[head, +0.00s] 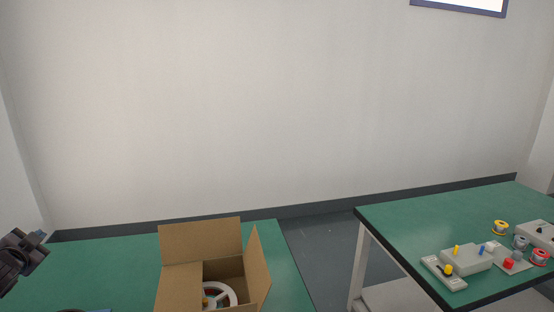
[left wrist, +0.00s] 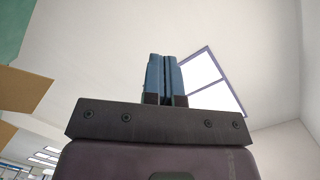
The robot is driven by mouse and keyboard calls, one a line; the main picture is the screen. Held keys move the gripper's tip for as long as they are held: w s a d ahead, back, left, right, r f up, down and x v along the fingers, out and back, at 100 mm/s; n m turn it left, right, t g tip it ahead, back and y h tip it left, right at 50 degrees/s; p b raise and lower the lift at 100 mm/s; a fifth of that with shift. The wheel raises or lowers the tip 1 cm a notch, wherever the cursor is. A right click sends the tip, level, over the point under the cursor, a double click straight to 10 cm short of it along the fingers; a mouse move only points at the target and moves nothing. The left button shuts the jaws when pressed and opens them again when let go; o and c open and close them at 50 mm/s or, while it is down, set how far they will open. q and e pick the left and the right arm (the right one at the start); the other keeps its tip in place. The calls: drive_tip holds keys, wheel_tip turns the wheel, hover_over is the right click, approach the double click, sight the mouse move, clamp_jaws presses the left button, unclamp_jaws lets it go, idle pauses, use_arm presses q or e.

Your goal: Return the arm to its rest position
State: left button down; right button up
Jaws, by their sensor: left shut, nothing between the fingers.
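My left gripper (head: 40,236) is at the left edge of the head view, above the left part of a green table (head: 100,262). In the left wrist view its two blue fingers (left wrist: 164,78) are together with nothing between them. The wrist camera looks up towards the ceiling and a window. An open cardboard box (head: 185,290) stands on the green table, to the right of the gripper and apart from it. My right gripper is not in view.
A white spool (head: 228,292) lies inside the box. A floor gap (head: 325,250) separates the tables.

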use_arm(q)
drive_tip(key=s+d+f+h, duration=0.1)
drive_tip(key=s+d+f, duration=0.3)
drive_tip(key=f, duration=0.3)
drive_tip(key=s+d+f+n+g+h, duration=0.1)
drive_tip(key=s+d+f, duration=0.4)
drive_tip(key=d+f, duration=0.1)
drive_tip(key=s+d+f+g+h, duration=0.1)
drive_tip(key=s+d+f, duration=0.4)
drive_tip(key=f, duration=0.3)
drive_tip(key=shift+s+d+f, duration=0.15)
drive_tip(key=shift+d+f, duration=0.25)
drive_tip(key=shift+d, duration=0.1)
drive_tip(key=s+d+f+n+g, duration=0.1)
drive_tip(key=s+d+f+n, duration=0.1)
drive_tip(key=s+d, duration=0.6)
drive_tip(key=s+d+f+n+g+h, duration=0.1)
drive_tip(key=s+d+f, duration=0.3)
drive_tip(key=s+d, duration=0.4)
drive_tip(key=shift+s+d+n+h, duration=0.35)
drive_tip(key=shift+s+n, duration=0.55)
drive_tip(key=shift+s, duration=0.35)
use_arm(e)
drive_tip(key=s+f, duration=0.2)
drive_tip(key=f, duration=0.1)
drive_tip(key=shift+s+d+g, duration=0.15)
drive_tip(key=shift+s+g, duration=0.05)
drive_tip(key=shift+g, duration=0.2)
use_arm(q)
drive_tip(key=shift+f, duration=0.1)
